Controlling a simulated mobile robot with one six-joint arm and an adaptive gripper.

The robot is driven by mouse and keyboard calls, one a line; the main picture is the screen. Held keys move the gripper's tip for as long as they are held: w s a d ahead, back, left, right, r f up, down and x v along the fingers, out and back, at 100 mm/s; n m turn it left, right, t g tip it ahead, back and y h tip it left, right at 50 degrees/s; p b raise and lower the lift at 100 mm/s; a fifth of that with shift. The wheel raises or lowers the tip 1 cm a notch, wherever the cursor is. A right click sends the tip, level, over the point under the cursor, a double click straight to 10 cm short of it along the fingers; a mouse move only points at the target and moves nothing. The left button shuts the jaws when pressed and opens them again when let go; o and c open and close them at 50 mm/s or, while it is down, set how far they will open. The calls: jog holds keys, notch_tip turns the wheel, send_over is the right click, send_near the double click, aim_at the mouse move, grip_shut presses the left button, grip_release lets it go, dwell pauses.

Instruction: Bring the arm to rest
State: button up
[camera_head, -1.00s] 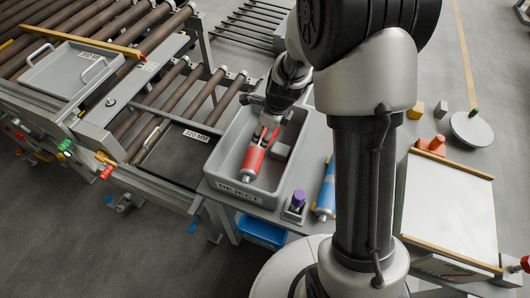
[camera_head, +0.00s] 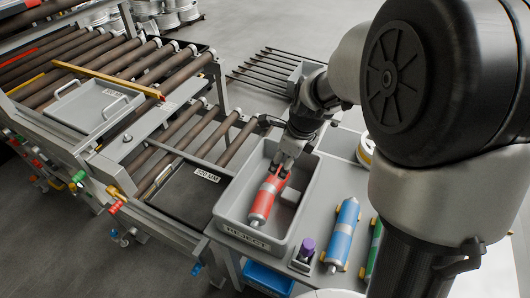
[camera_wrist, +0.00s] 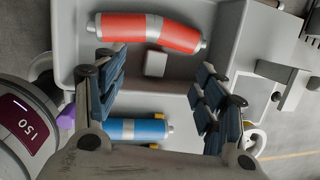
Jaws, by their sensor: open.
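My gripper (camera_head: 284,166) is open above the grey bin marked REJECT (camera_head: 240,228), at the upper end of a red cylinder (camera_head: 265,200). The red cylinder lies in the bin and looks bent at its middle band. In the wrist view, my open fingers (camera_wrist: 158,98) stand apart with nothing between their pads. The red cylinder (camera_wrist: 180,34) lies beyond the fingertips there, with a small grey block (camera_wrist: 156,63) beside it in the bin. The gap between fingers and cylinder is hard to judge in the head view.
A blue cylinder (camera_head: 342,232) and a green one (camera_head: 374,250) lie right of the bin. A purple-topped piece (camera_head: 306,247) stands near its front right corner. A roller conveyor (camera_head: 130,75) with a grey tray (camera_head: 92,108) fills the left. A round machine marked 150 (camera_wrist: 25,130) shows in the wrist view.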

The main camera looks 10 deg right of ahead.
jog(key=s+r+n, duration=0.4)
jog(key=s+n, duration=0.4)
jog(key=s+r+n+t, duration=0.1)
jog(key=s+r+n, duration=0.3)
jog(key=s+n, duration=0.4)
jog(key=s+r+n+h, duration=0.1)
jog(key=s+r+n, duration=0.3)
jog(key=s+n, duration=0.4)
jog(key=shift+s+a+r+n+t, duration=0.3)
jog(key=shift+a+n, duration=0.15)
jog(key=shift+n, duration=0.45)
jog(key=shift+w, duration=0.1)
jog(key=shift+c, duration=0.5)
